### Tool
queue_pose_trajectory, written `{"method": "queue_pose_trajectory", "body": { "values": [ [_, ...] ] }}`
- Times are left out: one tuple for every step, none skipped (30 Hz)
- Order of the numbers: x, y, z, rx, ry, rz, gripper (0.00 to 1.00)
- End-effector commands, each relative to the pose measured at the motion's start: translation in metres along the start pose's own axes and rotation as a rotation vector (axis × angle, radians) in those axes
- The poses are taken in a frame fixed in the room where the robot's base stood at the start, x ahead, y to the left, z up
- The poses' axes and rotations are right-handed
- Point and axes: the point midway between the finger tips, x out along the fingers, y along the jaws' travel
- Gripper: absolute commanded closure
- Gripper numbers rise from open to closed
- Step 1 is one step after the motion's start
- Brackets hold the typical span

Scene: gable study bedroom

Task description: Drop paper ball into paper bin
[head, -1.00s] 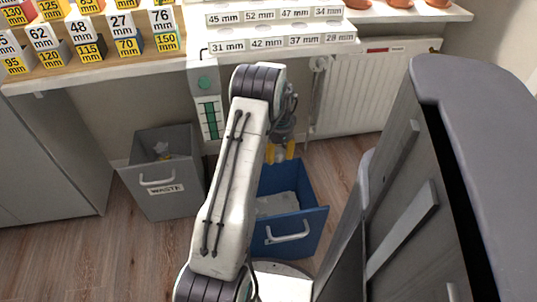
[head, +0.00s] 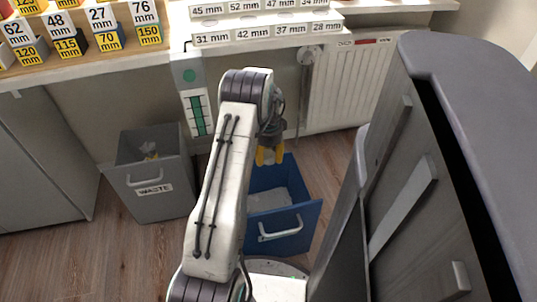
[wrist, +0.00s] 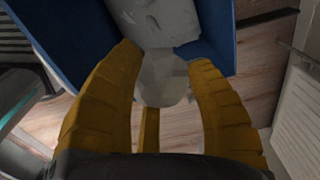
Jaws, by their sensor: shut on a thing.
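My gripper (head: 268,157) hangs above the back edge of the blue bin (head: 298,228), yellow fingers pointing down. In the wrist view my gripper (wrist: 165,62) is shut on a pale grey crumpled paper ball (wrist: 163,82), which sits between its fingertips. In the head view the ball is mostly hidden by the fingers. The blue bin also shows in the wrist view (wrist: 65,35), beyond the ball. Pale paper (head: 270,199) lies inside this bin.
A grey bin labelled WASTE (head: 165,206) stands to the left, with some rubbish inside. A grey cabinet (head: 425,200) is close on the right. A desk with numbered blocks (head: 105,40) and a white radiator (head: 345,90) are behind.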

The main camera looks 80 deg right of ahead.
Motion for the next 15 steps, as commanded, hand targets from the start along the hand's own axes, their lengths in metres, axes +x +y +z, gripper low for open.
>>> {"method": "queue_pose_trajectory", "body": {
  "values": [
    [0.0067, 0.0001, 0.0000, 0.000, 0.000, 0.000, 0.69],
    [0.0082, 0.0000, 0.0000, 0.000, 0.000, 0.000, 0.69],
    [0.0099, 0.0000, 0.0000, 0.000, 0.000, 0.000, 0.69],
    [0.0107, -0.0001, 0.0000, 0.000, 0.000, 0.000, 0.69],
    [0.0114, -0.0001, 0.0000, 0.000, 0.000, -0.001, 0.69],
    [0.0118, -0.0002, -0.0001, 0.000, 0.000, -0.001, 0.69],
    [0.0120, -0.0002, -0.0001, 0.000, 0.000, -0.001, 0.69],
    [0.0119, -0.0002, -0.0001, -0.001, 0.000, -0.001, 0.69],
    [0.0118, -0.0003, -0.0001, -0.001, 0.000, -0.001, 0.69],
    [0.0116, -0.0002, -0.0001, 0.000, 0.000, -0.001, 0.69],
    [0.0115, -0.0002, -0.0001, 0.000, 0.000, -0.001, 0.69],
    [0.0115, -0.0002, -0.0001, -0.001, 0.000, -0.001, 0.69],
    [0.0115, -0.0002, -0.0001, -0.001, 0.000, -0.001, 0.69],
    [0.0114, -0.0002, -0.0001, -0.001, 0.000, -0.001, 0.69],
    [0.0114, -0.0002, -0.0001, -0.001, 0.000, -0.001, 0.48]
  ]
}}
